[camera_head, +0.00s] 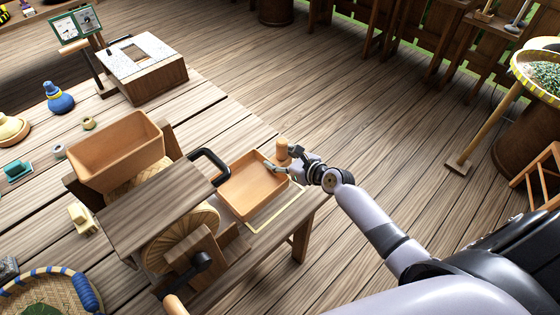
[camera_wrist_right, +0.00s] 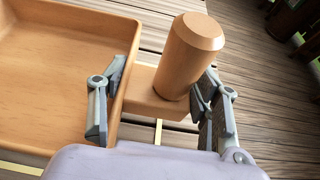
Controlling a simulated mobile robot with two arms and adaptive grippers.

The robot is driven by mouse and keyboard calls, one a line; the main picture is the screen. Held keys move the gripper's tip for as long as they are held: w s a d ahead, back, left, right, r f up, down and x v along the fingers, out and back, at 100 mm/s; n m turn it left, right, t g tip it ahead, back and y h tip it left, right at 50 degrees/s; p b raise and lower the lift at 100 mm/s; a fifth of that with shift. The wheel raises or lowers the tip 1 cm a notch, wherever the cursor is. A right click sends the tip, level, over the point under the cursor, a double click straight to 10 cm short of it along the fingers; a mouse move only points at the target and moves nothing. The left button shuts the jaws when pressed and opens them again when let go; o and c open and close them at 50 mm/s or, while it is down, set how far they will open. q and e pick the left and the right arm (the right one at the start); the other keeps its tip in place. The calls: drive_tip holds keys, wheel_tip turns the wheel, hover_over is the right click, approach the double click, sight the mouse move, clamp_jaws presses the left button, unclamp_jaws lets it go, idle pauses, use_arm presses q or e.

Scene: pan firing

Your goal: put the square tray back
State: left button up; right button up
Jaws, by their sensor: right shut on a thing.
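The square tray (camera_head: 250,187) is a shallow, empty wooden tray with an upright round knob (camera_head: 282,152) at its right end. It is at the right end of the table, beside the wooden machine (camera_head: 155,205). A yellow outline (camera_head: 275,213) shows on the table along the tray's near right side. I cannot tell whether the tray touches the table. My right gripper (camera_head: 283,166) is shut on the tray's knob end. In the right wrist view, its fingers (camera_wrist_right: 160,100) stand on either side of the tray wall and knob (camera_wrist_right: 188,60). My left gripper is out of view.
The machine has a black handle loop (camera_head: 210,165) close to the tray and a crank (camera_head: 200,262) at its front. A wooden hopper (camera_head: 117,150) sits on its far side. A white-topped box (camera_head: 143,65) stands farther back.

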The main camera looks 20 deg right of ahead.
drive_tip(key=shift+f, duration=0.25)
drive_tip(key=shift+f+b, duration=0.4)
drive_tip(key=shift+f, duration=0.15)
drive_tip(key=o, duration=1.4)
drive_tip(key=shift+r+p, duration=0.65)
drive_tip(key=shift+r, duration=0.15)
drive_tip(key=v, duration=1.2)
drive_tip(key=shift+f, duration=0.2)
